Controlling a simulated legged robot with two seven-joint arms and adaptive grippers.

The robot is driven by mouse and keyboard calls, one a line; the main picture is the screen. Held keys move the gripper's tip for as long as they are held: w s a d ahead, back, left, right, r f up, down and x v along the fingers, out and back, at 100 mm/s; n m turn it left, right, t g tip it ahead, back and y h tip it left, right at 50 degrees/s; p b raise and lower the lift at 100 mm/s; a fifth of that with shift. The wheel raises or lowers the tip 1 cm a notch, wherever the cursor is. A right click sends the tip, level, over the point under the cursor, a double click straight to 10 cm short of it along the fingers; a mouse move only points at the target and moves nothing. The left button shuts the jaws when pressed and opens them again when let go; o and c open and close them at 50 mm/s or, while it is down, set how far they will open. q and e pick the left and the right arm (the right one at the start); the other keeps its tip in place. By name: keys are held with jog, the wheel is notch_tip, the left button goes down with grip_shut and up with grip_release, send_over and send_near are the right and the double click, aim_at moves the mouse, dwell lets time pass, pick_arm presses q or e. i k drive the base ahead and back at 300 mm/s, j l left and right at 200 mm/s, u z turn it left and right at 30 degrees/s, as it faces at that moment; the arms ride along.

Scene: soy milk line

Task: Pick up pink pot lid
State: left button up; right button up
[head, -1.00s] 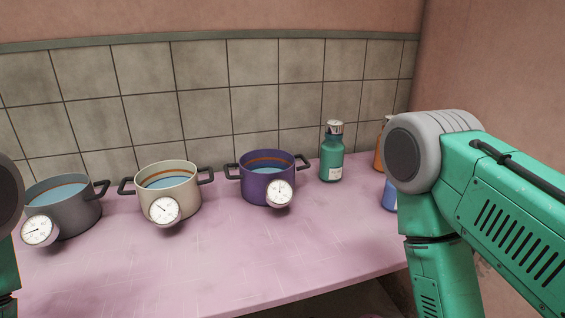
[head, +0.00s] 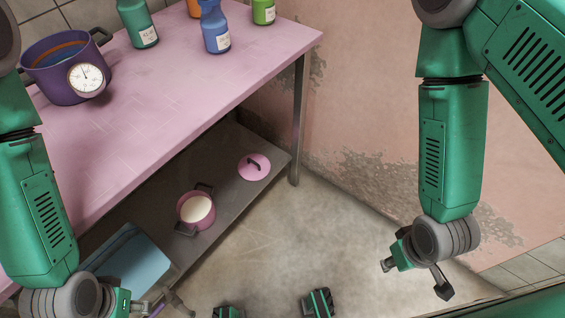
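The pink pot lid (head: 254,167) is a round disc with a dark handle. It lies on the dark lower shelf under the pink table, near the shelf's right end. A pink pot (head: 185,211) with white contents stands to its lower left on the same shelf, uncovered. My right gripper (head: 415,278) is open and empty, hanging over the floor well to the right of the lid. My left gripper (head: 165,306) is at the bottom left edge, partly cut off, near a blue container. Its fingers are too unclear to judge. Neither gripper touches the lid.
The pink tabletop (head: 150,100) overhangs the lower shelf (head: 225,205). A table leg (head: 298,125) stands just right of the lid. A blue container (head: 135,258) is on the shelf at left. A purple pot (head: 60,88) and several bottles stand on top. The floor in front is clear.

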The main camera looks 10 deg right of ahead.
aim_at(254, 167)
jog(key=i+l+u, duration=0.2)
jog(key=l+u, duration=0.25)
jog(key=i+l+u, duration=0.1)
jog(key=l+u, duration=0.8)
jog(key=l, duration=0.15)
